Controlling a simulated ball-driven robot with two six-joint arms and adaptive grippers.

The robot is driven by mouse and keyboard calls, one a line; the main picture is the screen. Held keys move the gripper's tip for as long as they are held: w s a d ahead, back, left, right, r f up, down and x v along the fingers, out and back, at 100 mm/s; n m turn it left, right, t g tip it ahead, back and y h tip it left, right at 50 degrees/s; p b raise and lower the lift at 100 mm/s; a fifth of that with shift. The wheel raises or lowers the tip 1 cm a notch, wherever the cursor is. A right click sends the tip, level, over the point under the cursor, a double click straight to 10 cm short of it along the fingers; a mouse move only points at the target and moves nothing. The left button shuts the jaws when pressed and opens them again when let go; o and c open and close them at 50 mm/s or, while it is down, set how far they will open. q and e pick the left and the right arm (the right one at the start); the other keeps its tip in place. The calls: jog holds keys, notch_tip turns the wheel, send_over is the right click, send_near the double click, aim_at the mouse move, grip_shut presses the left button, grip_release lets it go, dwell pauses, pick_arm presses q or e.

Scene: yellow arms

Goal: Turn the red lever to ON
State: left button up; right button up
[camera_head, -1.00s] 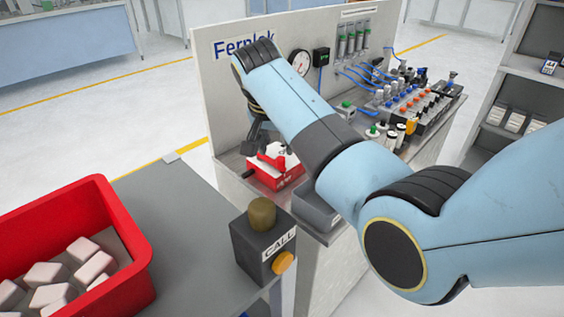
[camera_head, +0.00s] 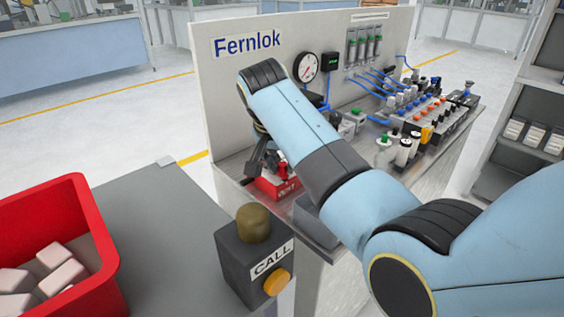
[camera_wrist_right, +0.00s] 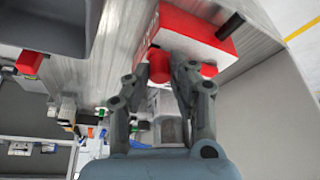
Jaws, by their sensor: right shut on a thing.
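The red lever (camera_wrist_right: 159,66) shows as a red rounded end between my right fingertips in the right wrist view, by a red box (camera_wrist_right: 195,35). In the head view the red box (camera_head: 268,188) sits on the bench at the foot of the Fernlok panel, partly hidden by my right gripper. My right gripper (camera_head: 262,169) reaches down at it and is shut on the lever; it also shows in the right wrist view (camera_wrist_right: 163,74). A second red knob (camera_wrist_right: 208,71) lies just beyond the right finger. The lever's ON marking is not readable. My left gripper is not in view.
The upright Fernlok panel (camera_head: 231,100) stands behind the box, with a gauge (camera_head: 306,67). Bottles and valves (camera_head: 420,125) crowd the bench to the right. In front stand a CALL button box (camera_head: 240,262) and a red bin (camera_head: 95,235) of pale blocks.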

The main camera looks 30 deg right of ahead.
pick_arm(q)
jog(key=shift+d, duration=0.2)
pick_arm(e)
grip_shut()
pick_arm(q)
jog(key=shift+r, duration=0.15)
pick_arm(e)
jog(key=shift+d, duration=0.1)
